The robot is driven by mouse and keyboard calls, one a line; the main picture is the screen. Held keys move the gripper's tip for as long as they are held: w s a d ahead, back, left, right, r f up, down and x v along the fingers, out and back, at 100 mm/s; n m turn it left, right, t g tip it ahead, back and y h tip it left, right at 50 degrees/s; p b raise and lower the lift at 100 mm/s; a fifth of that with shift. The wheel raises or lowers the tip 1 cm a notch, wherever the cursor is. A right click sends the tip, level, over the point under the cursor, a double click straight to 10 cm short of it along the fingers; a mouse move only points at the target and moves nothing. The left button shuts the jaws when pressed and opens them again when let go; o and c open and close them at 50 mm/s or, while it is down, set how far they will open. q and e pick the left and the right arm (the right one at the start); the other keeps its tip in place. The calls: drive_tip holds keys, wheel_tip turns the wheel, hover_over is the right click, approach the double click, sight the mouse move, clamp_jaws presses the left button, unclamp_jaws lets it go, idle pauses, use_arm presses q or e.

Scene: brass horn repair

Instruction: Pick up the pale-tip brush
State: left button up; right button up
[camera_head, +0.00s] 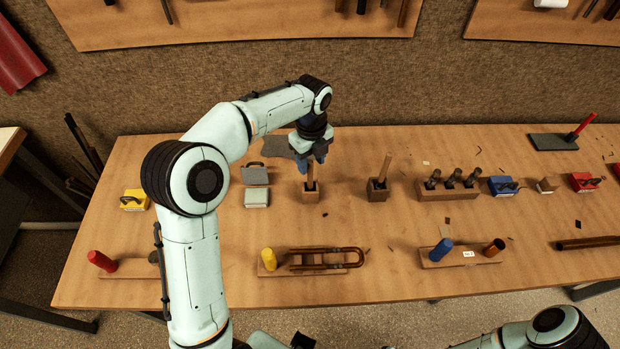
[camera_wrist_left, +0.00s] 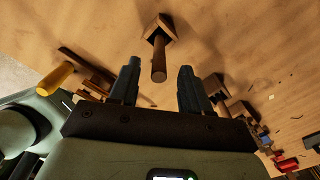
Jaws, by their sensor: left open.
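Two wooden-handled tools stand upright in small wooden blocks on the bench. One handle (camera_head: 310,174) is just below my left gripper (camera_head: 311,155); the other handle (camera_head: 384,168) stands to its right. Their lower ends are hidden in the blocks, so I cannot tell which is the pale-tip brush. In the left wrist view, a round brown handle (camera_wrist_left: 159,62) points toward the camera from its block (camera_wrist_left: 163,24). It appears between the two fingers of my open left gripper (camera_wrist_left: 160,70). My right gripper is out of view.
A wooden rack (camera_head: 447,193) with several dark tools stands to the right, beside a blue block (camera_head: 501,186). A grey box (camera_head: 256,197) is left of the near holder. In front lie a yellow-handled tool (camera_head: 268,259) and a copper U-tube (camera_head: 335,250).

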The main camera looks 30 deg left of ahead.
use_arm(q)
hover_over(310, 187)
drive_tip(key=shift+w+a+f, duration=0.1)
drive_tip(key=shift+w+f, duration=0.1)
drive_tip(key=shift+f, duration=1.15)
drive_tip(key=shift+w+a+f, duration=0.1)
drive_tip(key=shift+w+f, duration=0.05)
drive_tip(key=shift+f, duration=1.2)
clamp_jaws()
